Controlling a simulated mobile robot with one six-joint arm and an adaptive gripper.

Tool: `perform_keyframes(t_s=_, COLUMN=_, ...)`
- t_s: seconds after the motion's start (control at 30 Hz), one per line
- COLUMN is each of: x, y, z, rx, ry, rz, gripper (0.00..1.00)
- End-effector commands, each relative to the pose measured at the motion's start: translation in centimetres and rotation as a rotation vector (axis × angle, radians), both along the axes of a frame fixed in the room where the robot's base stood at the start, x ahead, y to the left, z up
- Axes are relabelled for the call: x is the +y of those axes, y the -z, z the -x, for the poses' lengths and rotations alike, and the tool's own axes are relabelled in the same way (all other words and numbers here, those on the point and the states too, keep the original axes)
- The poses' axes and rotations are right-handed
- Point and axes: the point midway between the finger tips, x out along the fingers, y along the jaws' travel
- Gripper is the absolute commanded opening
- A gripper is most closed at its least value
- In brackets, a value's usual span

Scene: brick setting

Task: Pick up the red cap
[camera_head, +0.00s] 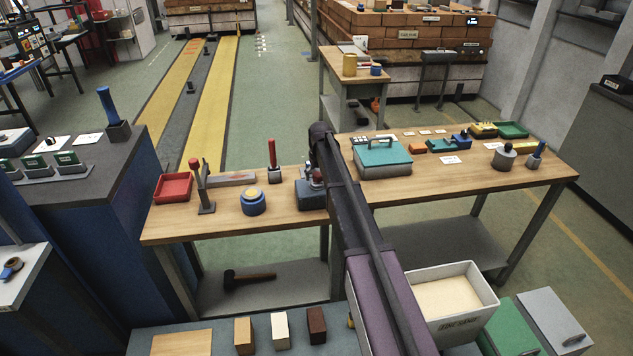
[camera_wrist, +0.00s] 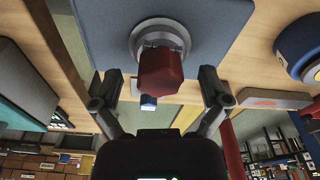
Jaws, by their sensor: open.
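The red cap (camera_wrist: 160,72) is a dark red faceted piece on a round grey collar (camera_wrist: 160,40) fixed to a blue-grey block (camera_wrist: 205,20). In the head view the block (camera_head: 311,196) sits on the wooden bench, and the cap (camera_head: 319,178) is a small red spot partly hidden by my arm. My gripper (camera_wrist: 160,75) is open. In the wrist view its two dark fingers stand on either side of the cap, with a visible gap on each side. My arm hides most of the gripper in the head view.
Left of the block on the bench (camera_head: 235,222) are a round blue container (camera_head: 253,202), a red-handled lever (camera_head: 272,160), a red-knobbed post (camera_head: 197,185) and a red tray (camera_head: 173,187). A teal-lidded box (camera_head: 382,158) stands close on the right. Bare wood lies between several items.

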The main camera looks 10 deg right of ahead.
Motion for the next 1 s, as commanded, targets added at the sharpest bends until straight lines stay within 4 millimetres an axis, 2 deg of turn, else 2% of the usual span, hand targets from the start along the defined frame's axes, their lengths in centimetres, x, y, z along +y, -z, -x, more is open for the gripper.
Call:
perform_keyframes(t_s=0.57, x=-0.07, y=0.01, z=-0.01, rx=0.000, ry=0.001, rz=0.000, gripper=0.95)
perform_keyframes(t_s=0.8, x=-0.09, y=0.01, z=0.00, rx=0.000, ry=0.001, rz=0.000, gripper=0.24)
perform_keyframes(t_s=0.87, x=-0.09, y=0.01, z=0.00, rx=0.000, ry=0.001, rz=0.000, gripper=0.06)
perform_keyframes(t_s=0.9, x=-0.09, y=0.01, z=0.00, rx=0.000, ry=0.001, rz=0.000, gripper=0.00)
perform_keyframes(t_s=1.0, x=-0.10, y=0.01, z=-0.01, rx=0.000, ry=0.001, rz=0.000, gripper=0.00)
